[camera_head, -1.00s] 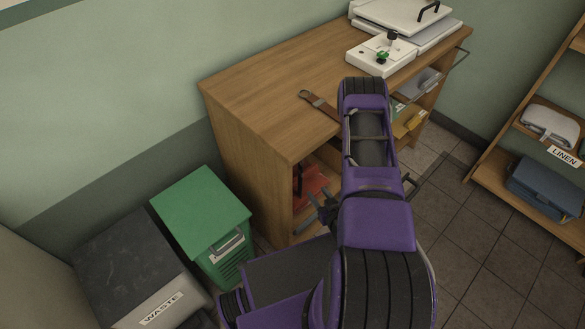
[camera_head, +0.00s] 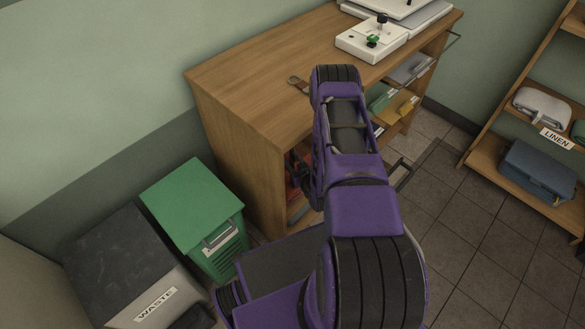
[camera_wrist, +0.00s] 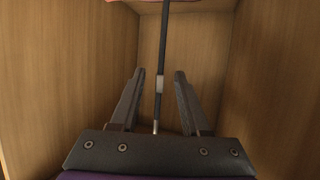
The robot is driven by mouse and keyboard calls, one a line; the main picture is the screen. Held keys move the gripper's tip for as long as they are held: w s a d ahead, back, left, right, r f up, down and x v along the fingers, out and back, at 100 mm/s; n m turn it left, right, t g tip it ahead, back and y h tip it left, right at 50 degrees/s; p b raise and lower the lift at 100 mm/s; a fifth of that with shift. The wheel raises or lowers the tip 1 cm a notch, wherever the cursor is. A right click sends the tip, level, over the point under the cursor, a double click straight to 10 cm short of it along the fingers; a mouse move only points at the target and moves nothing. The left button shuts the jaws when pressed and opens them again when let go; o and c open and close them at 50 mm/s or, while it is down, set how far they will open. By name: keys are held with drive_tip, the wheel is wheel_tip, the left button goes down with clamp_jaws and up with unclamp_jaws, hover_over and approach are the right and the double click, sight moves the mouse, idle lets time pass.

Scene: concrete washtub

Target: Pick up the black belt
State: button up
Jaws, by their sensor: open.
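In the wrist view a narrow black strip with a light grey band, which looks like the black belt (camera_wrist: 163,50), runs down the middle of a wooden compartment (camera_wrist: 195,50). My gripper (camera_wrist: 160,72) is open, with one finger on either side of the strip. The strip passes between the fingers, and I see no clear contact. Its upper end runs out of the picture past a red thing (camera_wrist: 135,1). In the head view my purple arm hides most of the compartment opening, and I cannot make out the black belt there.
The compartment's wooden side walls stand close on both sides. On the desk top (camera_head: 250,75) lie a brown strap with a buckle (camera_head: 297,84) and a white device (camera_head: 370,42). A green bin (camera_head: 195,205) and a waste bin (camera_head: 125,265) stand left; a linen shelf (camera_head: 485,155) stands right.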

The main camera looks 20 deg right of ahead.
drive_tip(key=x, duration=0.4)
drive_tip(key=shift+w+f+b, duration=0.15)
drive_tip(key=shift+f+b, duration=0.05)
drive_tip(key=shift+b, duration=0.15)
drive_tip(key=shift+c, duration=0.3)
clamp_jaws()
